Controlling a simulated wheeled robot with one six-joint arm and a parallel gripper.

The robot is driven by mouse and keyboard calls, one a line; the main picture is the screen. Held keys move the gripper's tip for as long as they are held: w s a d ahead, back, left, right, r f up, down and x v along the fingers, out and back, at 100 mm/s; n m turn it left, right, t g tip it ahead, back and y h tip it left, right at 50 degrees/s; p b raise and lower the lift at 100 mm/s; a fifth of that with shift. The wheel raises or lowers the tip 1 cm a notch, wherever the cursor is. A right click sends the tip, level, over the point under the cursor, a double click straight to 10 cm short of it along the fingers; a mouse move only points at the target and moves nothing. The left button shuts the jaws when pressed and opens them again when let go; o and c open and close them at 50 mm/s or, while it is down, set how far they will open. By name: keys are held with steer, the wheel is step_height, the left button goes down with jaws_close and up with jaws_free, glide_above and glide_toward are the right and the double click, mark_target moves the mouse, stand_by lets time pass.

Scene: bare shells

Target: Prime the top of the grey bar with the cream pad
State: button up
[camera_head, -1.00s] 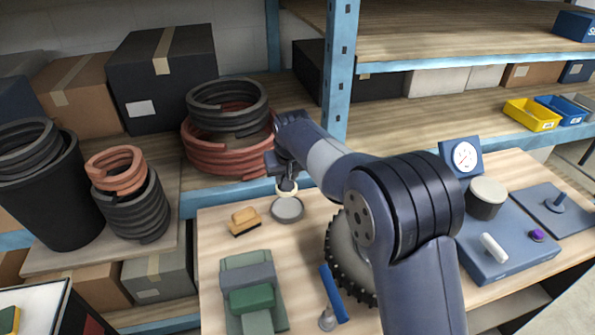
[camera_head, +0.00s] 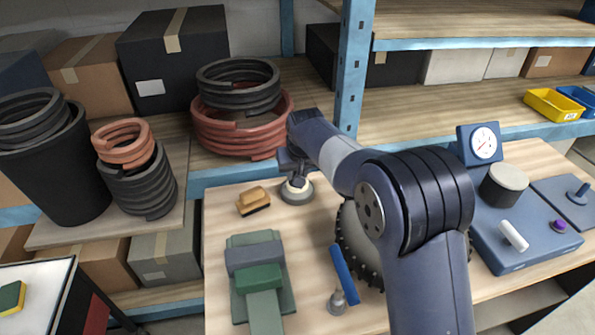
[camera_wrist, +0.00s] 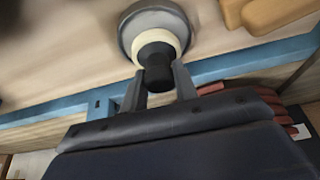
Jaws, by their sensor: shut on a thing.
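My gripper (camera_head: 297,183) points down at the back of the workbench, shut on the black knob (camera_wrist: 157,62) of the cream pad. The cream pad (camera_wrist: 139,52) shows as a pale ring below the knob in the wrist view. It is at a round grey dish (camera_head: 297,197), which also shows in the wrist view (camera_wrist: 129,30); whether the pad touches the dish's inside I cannot tell. The grey bar (camera_head: 253,253) appears to be the slate-grey block lying across the green vise (camera_head: 286,285), in front and left of my gripper, with its top clear.
A tan brush (camera_head: 253,200) lies left of the dish. A dark toothed disc (camera_head: 352,240), a blue-handled tool (camera_head: 344,273) and a blue unit with a dial (camera_head: 484,144) are to the right. A blue shelf post (camera_head: 354,70) stands close behind my arm.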

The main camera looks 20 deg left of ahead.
steer(key=shift+f+b, duration=0.3)
steer(key=shift+f, duration=0.3)
stand_by(1.6)
steer(key=shift+r+p, duration=2.7)
steer(key=shift+r, duration=0.9)
